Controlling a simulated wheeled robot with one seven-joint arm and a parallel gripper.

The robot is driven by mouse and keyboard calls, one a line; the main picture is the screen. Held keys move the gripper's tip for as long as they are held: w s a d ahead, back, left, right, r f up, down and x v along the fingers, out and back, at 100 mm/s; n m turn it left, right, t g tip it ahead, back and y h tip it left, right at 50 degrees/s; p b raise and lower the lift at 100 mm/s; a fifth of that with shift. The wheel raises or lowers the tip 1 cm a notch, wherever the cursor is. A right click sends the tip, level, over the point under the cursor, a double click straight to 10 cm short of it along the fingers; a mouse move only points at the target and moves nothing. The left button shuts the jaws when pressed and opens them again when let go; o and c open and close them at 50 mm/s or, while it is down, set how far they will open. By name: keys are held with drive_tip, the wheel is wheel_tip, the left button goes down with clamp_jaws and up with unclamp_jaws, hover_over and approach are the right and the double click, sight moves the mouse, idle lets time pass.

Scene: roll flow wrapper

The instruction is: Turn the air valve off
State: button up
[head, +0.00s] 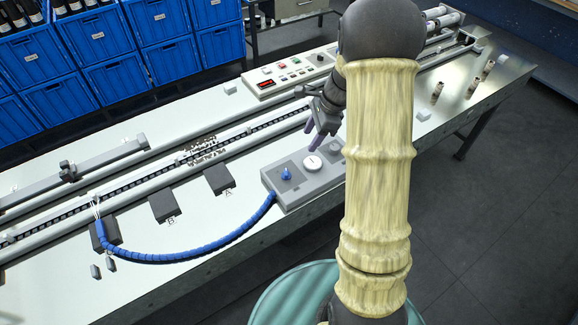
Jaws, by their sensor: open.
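The air valve (287,174) is a blue knob on the left part of a grey box, on the near side of the machine bench. A round white gauge (312,163) sits beside it on the same box (312,187). My gripper (312,136) is open and empty, with purple fingertips. In the picture it shows above and right of the blue knob, close to the gauge. I see no contact with the knob. My arm covers the right end of the box. The knob's exact setting is too small to read.
A blue hose (185,257) curves left from the box to a dark block (106,236). Dark blocks A (219,180) and B (167,207) stand along the conveyor (270,126). A control panel (290,70) is behind my gripper. Blue crates (120,85) stand at the back left.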

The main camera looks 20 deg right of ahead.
sight(287, 172)
drive_tip(key=shift+w+d+m, duration=0.25)
drive_tip(key=shift+w+m, duration=0.3)
drive_tip(key=shift+m, duration=0.05)
drive_tip(key=shift+f, duration=0.1)
drive_tip(key=p+x, duration=0.2)
drive_tip(key=x, duration=1.5)
drive_tip(key=shift+w+a+f, duration=0.1)
drive_tip(key=shift+a, duration=0.1)
drive_tip(key=c, duration=1)
